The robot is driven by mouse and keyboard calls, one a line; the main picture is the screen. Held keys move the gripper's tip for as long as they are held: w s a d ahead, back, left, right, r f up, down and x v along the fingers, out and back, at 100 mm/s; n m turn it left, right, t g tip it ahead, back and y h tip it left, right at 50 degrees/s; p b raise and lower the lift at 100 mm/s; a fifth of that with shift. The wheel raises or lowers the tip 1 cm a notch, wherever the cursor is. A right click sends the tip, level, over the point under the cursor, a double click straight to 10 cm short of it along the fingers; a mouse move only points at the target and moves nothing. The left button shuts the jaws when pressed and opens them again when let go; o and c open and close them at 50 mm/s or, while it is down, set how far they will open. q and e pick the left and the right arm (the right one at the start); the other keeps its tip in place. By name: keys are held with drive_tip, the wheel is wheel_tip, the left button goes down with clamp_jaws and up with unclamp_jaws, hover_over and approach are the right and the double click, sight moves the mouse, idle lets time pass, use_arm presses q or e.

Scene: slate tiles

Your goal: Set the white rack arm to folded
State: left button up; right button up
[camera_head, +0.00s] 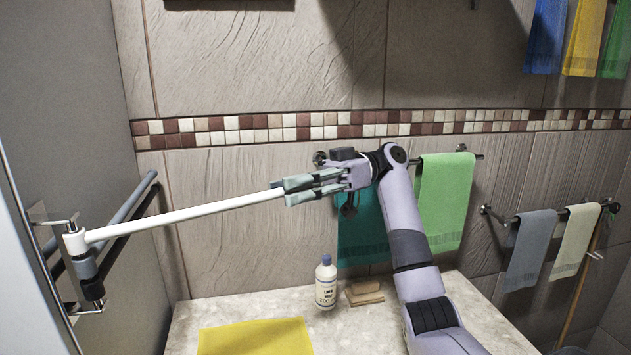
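The white rack arm (185,215) runs from its hinge on a metal wall bracket at the left, out to the right and slightly up, away from the left wall. My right gripper (286,192) is at its free end, with one finger above and one below the rod, and looks shut on it. The fingers hide the rod's tip. Below the white arm on the same bracket, a grey rack arm (130,205) and a black rack arm (125,232) lie close along the left wall. My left gripper is not in view.
Below is a stone counter (260,309) with a yellow cloth (255,338), a white bottle (326,284) and a tan block (364,292). Teal (362,230) and green (444,200) towels hang behind my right arm. The space between the white arm and left wall looks clear.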

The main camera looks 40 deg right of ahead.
drive_tip(key=s+d, duration=0.1)
drive_tip(key=d, duration=1)
drive_tip(key=shift+f, duration=0.1)
drive_tip(key=shift+c, duration=0.4)
